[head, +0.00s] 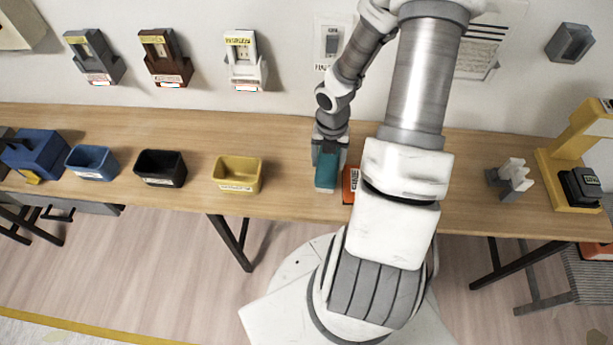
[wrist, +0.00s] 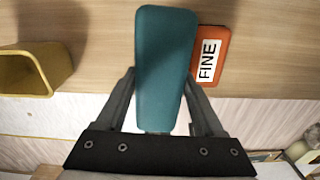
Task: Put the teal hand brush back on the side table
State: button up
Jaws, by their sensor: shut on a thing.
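The teal hand brush (head: 327,172) is at the middle of the head view, over the long wooden table (head: 285,140). My gripper (head: 330,142) is shut on it. In the wrist view the brush (wrist: 165,55) sits between the two fingers of my gripper (wrist: 163,88) and points away from the palm. I cannot tell whether the brush touches the table top or hangs just above it. No table is clearly marked as the side table.
An orange block labelled FINE (wrist: 210,55) lies close beside the brush on its right. A yellow bin (head: 238,174), a black bin (head: 161,168) and a blue bin (head: 92,162) stand to the left. A grey-white holder (head: 511,178) stands right. My arm hides part of the table.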

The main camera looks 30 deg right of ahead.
jog(key=w+a+f, duration=0.1)
jog(key=a+f, duration=0.1)
jog(key=a, duration=0.1)
jog(key=w+a+f+b, duration=0.1)
jog(key=shift+w+a+f, duration=0.1)
jog(key=shift+w+a, duration=0.2)
jog(key=shift+w, duration=0.05)
jog(key=shift+f+b, duration=0.3)
jog(key=shift+f, duration=1.55)
jog(key=shift+f+b, duration=0.4)
jog(key=shift+f, duration=0.15)
jog(key=o, duration=1.4)
jog(key=shift+r, duration=0.2)
notch_tip(320, 180, up, 18)
jog(key=p, duration=0.5)
jog(key=shift+s+p, duration=0.25)
jog(key=shift+p, duration=0.1)
jog(key=shift+d+f, duration=0.1)
